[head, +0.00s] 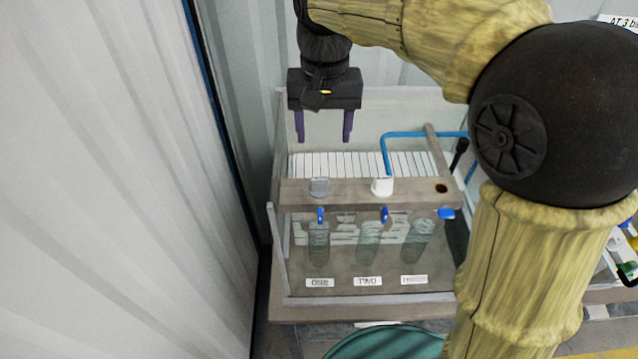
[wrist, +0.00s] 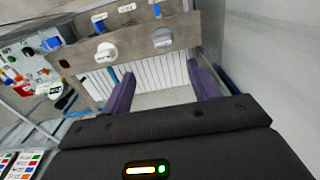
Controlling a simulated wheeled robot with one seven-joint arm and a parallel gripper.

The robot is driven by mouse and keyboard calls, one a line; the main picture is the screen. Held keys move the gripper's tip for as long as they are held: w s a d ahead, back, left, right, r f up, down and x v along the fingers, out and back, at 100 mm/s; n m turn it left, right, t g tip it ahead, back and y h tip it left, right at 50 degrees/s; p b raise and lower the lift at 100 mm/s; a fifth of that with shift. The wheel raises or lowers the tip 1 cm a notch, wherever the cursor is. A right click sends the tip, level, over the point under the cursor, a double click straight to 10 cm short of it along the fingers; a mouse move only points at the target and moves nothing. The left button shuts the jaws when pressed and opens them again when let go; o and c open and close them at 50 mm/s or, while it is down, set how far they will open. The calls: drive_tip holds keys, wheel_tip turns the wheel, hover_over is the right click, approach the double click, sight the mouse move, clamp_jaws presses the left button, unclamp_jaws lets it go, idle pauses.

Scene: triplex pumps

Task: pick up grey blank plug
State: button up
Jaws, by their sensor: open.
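The grey blank plug (head: 319,186) sits upright in the left position of the grey-brown bar of the pump rig, above the label ONE. It also shows in the wrist view (wrist: 162,38), beyond the fingertips. My gripper (head: 323,139) has two purple fingers pointing down, spread apart with nothing between them. In the head view it hangs above the grey plug. In the wrist view the open fingers (wrist: 161,70) stay clear of the plug.
A white plug (head: 382,187) sits in the middle position, and a dark open hole (head: 441,188) is at the right. A blue tube (head: 410,134) runs behind the bar. Clear cylinders (head: 368,244) stand below. A corrugated wall (head: 110,180) is close on the left.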

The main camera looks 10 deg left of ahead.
drive_tip(key=p, duration=0.1)
hover_over(320, 179)
drive_tip(key=f, duration=0.5)
drive_tip(key=shift+d+f, duration=0.25)
drive_tip(key=shift+f, duration=0.1)
drive_tip(key=shift+w+a+f, duration=0.1)
drive_tip(key=shift+w+f, duration=0.05)
drive_tip(key=shift+f, duration=0.35)
drive_tip(key=shift+s, duration=0.25)
drive_tip(key=shift+w+a+f+p, duration=0.15)
drive_tip(key=shift+f+p, duration=1.15)
drive_tip(key=shift+f, duration=1.3)
drive_tip(key=c, duration=1.1)
drive_tip(key=shift+r, duration=0.15)
wheel_tip(320, 179, up, 10)
drive_tip(key=b, duration=0.2)
drive_tip(key=shift+b, duration=0.3)
